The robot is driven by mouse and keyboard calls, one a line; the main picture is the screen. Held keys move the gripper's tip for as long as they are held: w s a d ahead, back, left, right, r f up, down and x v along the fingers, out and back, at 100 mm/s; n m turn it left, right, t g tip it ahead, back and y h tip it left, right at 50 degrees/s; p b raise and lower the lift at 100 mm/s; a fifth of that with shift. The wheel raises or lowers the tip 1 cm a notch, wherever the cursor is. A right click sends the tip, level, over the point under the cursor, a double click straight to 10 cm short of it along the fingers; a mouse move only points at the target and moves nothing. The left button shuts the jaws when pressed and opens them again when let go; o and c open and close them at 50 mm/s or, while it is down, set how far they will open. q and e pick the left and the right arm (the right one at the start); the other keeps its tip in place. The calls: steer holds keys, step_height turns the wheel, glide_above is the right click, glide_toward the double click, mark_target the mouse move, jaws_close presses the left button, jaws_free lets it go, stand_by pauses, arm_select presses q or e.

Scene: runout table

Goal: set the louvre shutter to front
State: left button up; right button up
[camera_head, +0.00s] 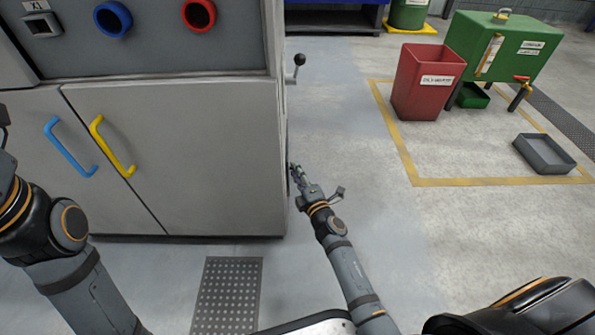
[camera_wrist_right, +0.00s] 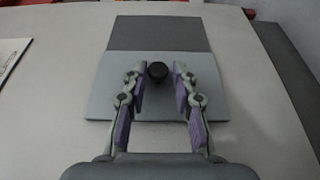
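My right gripper (camera_head: 293,168) is at the right side face of the grey machine cabinet, with its fingers apart. In the right wrist view the same gripper (camera_wrist_right: 158,78) faces a flat grey plate (camera_wrist_right: 212,85), which looks like the louvre shutter, with a black knob (camera_wrist_right: 157,70). The knob shows between the two purple-padded fingertips; I cannot tell whether either touches it. A darker grey panel (camera_wrist_right: 160,33) adjoins the plate at the top of the picture. The shutter is hidden in the head view. My left arm enters at the left; its gripper is out of view.
The grey cabinet (camera_head: 200,150) has blue (camera_head: 70,146) and yellow (camera_head: 112,147) handles. A lever with a black ball (camera_head: 298,60) sticks out from its side. A red bin (camera_head: 420,95), green tank (camera_head: 510,45) and grey tray (camera_head: 545,153) stand to the right. The floor between is clear.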

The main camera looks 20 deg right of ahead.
steer(key=shift+o, duration=1.2)
steer(key=s+d, duration=0.1)
steer(key=s, duration=1.1)
steer(key=shift+d, duration=0.2)
